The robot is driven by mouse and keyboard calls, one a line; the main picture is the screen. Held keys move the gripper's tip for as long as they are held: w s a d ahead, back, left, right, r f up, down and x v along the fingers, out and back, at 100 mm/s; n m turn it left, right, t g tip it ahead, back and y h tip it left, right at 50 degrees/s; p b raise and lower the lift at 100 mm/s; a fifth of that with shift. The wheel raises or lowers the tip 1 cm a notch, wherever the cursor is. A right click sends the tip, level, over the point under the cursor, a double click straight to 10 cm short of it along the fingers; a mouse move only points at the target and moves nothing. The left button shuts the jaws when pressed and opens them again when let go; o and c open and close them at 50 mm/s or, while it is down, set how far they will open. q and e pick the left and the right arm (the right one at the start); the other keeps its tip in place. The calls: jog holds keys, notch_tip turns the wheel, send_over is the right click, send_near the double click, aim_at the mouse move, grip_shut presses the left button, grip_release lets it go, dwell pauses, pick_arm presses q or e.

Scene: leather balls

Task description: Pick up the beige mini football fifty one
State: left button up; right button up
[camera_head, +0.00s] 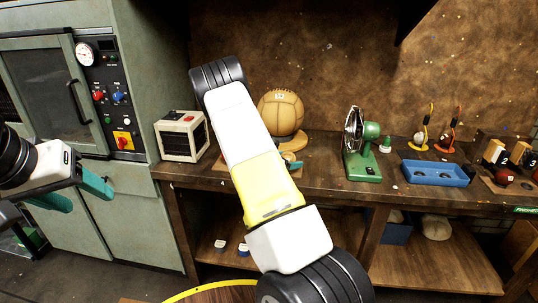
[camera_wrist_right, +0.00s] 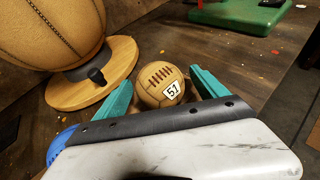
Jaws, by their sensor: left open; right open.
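My right gripper (camera_wrist_right: 161,78) is open, with one teal finger on each side of the ball. The ball lies between the fingers; whether they touch it I cannot tell. In the head view my right arm hides most of that spot. My left gripper (camera_head: 92,200) is open and empty at the far left, in front of the grey cabinet.
A large tan ball (camera_head: 281,112) on a round wooden stand (camera_wrist_right: 92,93) is close beside the mini football. A blue round thing (camera_wrist_right: 62,143) lies near my right gripper. A green fan (camera_head: 366,150) and blue tray (camera_head: 436,173) stand further right; a cream box (camera_head: 181,136) stands left.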

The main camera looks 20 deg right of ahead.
jog(key=shift+d, duration=0.1)
jog(key=shift+c, duration=0.4)
jog(key=c, duration=1.4)
jog(key=shift+c, duration=0.2)
jog(key=shift+r, duration=0.15)
